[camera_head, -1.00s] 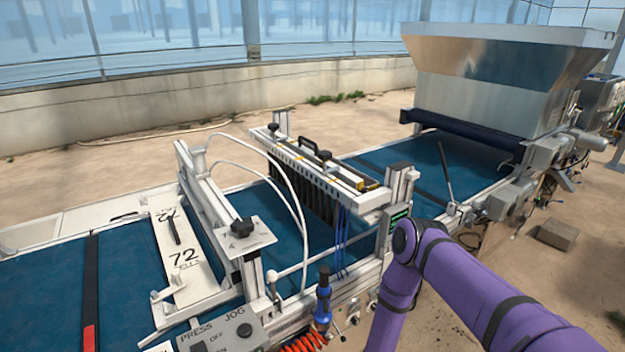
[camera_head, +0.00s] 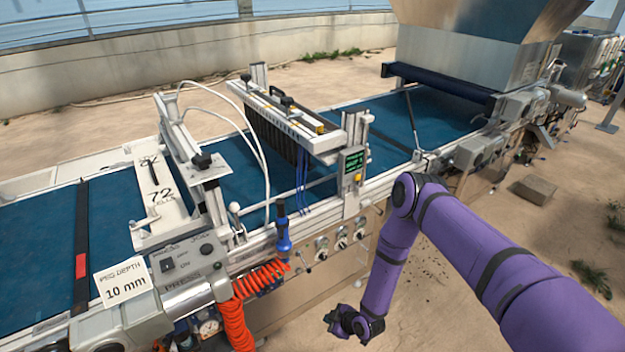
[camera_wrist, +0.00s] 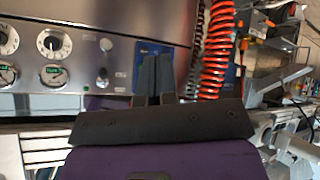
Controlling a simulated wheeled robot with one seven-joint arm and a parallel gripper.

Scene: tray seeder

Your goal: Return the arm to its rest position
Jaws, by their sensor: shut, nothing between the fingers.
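My purple arm (camera_head: 480,235) comes in from the lower right and bends down at the elbow in front of the seeder machine. My gripper (camera_head: 335,322) hangs low beside the machine's front panel, clear of the belt. In the wrist view, my gripper's dark fingers (camera_wrist: 157,75) are together with nothing between them. They point at the steel front panel (camera_wrist: 120,20), close to a small blue plate behind them. How far the fingertips are from the panel is hard to tell.
An orange coiled hose (camera_head: 238,315) hangs left of my gripper and also shows in the wrist view (camera_wrist: 217,50). Knobs and gauges (camera_wrist: 55,42) sit on the panel. The seeder's blue belt (camera_head: 400,120) runs behind. Sandy floor to the right is open, with a block (camera_head: 533,190).

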